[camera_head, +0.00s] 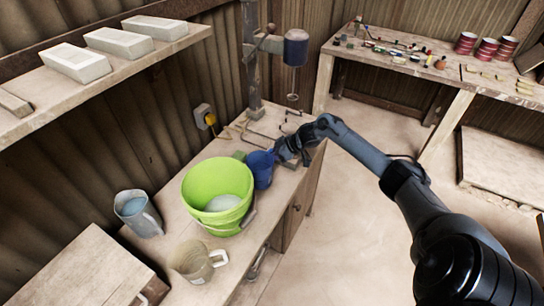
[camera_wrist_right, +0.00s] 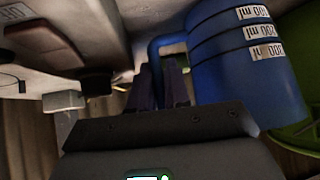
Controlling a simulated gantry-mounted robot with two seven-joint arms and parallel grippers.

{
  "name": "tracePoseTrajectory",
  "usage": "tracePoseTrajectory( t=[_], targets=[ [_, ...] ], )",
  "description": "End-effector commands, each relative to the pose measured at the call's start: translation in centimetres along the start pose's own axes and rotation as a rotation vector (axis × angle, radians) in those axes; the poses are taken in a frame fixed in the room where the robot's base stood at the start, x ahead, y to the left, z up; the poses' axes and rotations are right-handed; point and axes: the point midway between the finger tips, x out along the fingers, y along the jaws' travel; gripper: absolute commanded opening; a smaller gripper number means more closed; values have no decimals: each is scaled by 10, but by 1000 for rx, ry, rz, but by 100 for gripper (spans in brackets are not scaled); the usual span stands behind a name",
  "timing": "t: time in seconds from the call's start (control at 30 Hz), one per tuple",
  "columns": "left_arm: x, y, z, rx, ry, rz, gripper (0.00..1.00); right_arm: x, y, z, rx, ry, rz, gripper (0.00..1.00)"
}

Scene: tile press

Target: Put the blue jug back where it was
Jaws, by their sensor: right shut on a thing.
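The blue jug (camera_head: 261,170) is at the workbench just behind and right of the green bucket, close against the bucket's rim. In the right wrist view the jug (camera_wrist_right: 243,70) shows its measuring labels and its handle toward my gripper. My right gripper (camera_head: 290,153) reaches in from the right, and its fingers (camera_wrist_right: 170,85) are shut on the jug's handle. I cannot tell whether the jug's base touches the bench. My left gripper is not in view.
The green bucket (camera_head: 216,193) holds pale material. A grey-blue jug (camera_head: 137,211) and a beige jug (camera_head: 196,261) stand left and in front of it. A drill press column (camera_head: 252,60) rises behind the bench (camera_head: 171,187). White blocks (camera_head: 76,63) lie on the left shelf.

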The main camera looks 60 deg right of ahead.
Motion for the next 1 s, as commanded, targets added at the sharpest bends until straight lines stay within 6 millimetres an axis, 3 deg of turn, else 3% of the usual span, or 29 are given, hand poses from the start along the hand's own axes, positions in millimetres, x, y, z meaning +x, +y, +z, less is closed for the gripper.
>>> tracePoseTrajectory(
  t=[0.13, 0.17, 0.23, 0.67, 1.0],
  targets=[
    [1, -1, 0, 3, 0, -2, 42, 2, 0, 2, 0, 1, 0, 0],
    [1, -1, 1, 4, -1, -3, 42, 2, 0, 2, 0, 0, 0, 18],
    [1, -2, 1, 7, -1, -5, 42, 2, 0, 2, 0, 0, 0, 27],
    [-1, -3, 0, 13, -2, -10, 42, -3, 0, 0, 0, -1, 0, 27],
    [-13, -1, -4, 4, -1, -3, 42, -45, 0, 1, -1, -4, 1, 27]
  ],
)
